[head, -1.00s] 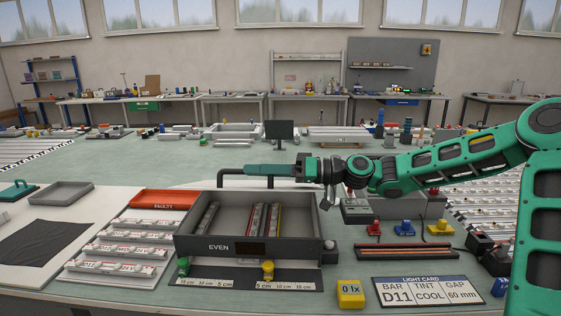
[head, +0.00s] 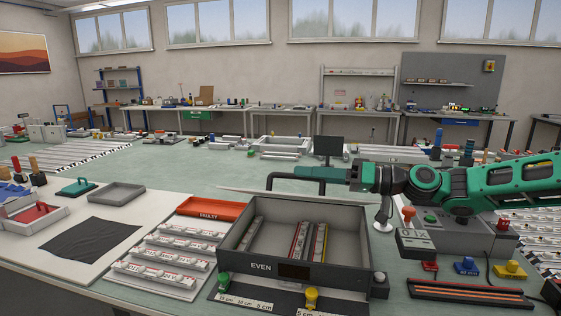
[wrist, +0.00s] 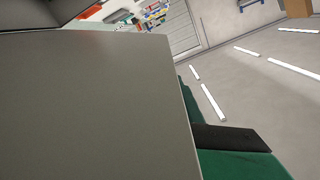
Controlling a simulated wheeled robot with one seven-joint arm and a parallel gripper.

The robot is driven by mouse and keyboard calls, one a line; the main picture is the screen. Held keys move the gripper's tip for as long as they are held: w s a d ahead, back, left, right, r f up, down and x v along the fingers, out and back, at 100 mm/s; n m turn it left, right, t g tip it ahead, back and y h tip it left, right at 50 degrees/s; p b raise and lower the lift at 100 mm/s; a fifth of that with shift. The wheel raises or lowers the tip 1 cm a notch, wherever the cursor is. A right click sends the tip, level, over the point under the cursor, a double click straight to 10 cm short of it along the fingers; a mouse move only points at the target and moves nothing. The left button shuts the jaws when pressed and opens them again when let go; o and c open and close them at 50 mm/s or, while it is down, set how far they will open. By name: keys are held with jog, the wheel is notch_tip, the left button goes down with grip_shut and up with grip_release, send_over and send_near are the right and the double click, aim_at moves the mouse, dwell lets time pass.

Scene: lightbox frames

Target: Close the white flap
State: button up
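The lightbox (head: 330,272), a dark grey tray marked EVEN, stands open at the top on the bench with several light bars inside. No white flap can be made out for certain in the head view. A dark bent bar (head: 272,182) rises behind the box's far wall. My gripper (head: 305,173), green, lies level at this bar, above and behind that wall. A large plain grey panel (wrist: 95,105) fills much of the wrist view, close to the camera. It hides most of my gripper, leaving a dark finger part (wrist: 230,138) showing. Whether the fingers grip the bar is hidden.
A red FAULTY tray (head: 215,208) and a rack of white bars (head: 160,262) stand left of the box. A black cloth (head: 90,240) lies farther left. Green (head: 223,282) and yellow (head: 311,297) knobs sit in front. A device with buttons (head: 440,240) stands at right.

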jog(key=s+a+r, duration=0.7)
jog(key=s+a, duration=0.1)
jog(key=s, duration=0.1)
jog(key=shift+a, duration=0.2)
jog(key=shift+f, duration=0.1)
